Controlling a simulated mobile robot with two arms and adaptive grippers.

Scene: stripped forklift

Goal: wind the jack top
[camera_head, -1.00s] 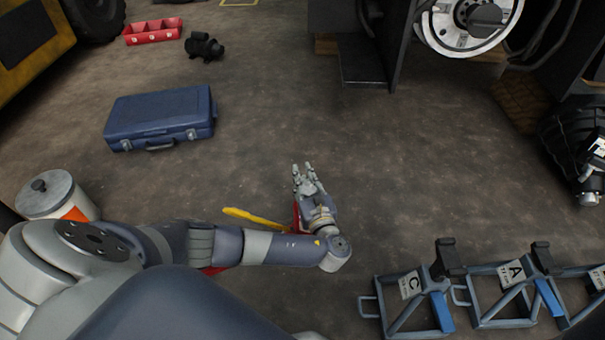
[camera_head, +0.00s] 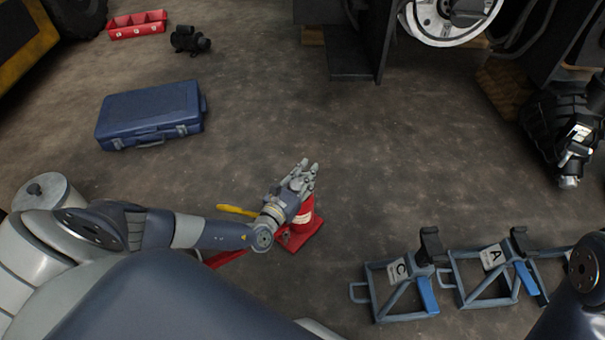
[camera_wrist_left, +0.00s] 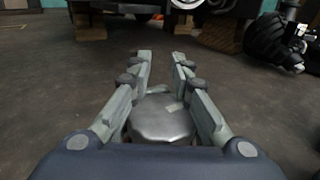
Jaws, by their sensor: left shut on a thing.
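A red bottle jack (camera_head: 302,230) stands on the floor near the middle of the head view, with a yellow handle (camera_head: 236,211) to its left. My left gripper (camera_head: 304,176) is over the jack and hides its upper part in the head view. In the left wrist view the jack's round silver top (camera_wrist_left: 160,122) sits between the two fingers of my left gripper (camera_wrist_left: 161,60), close to the palm. The fingers are closed about it, with their tips reaching past it. My right gripper is not in view.
Blue-grey jack stands (camera_head: 400,285) marked C and A stand at the lower right. A blue case (camera_head: 150,113) lies at the left, a red tray (camera_head: 137,24) behind it. The forklift frame (camera_head: 352,45) is at the back. A black-and-silver unit (camera_head: 560,125) stands far right. The middle floor is clear.

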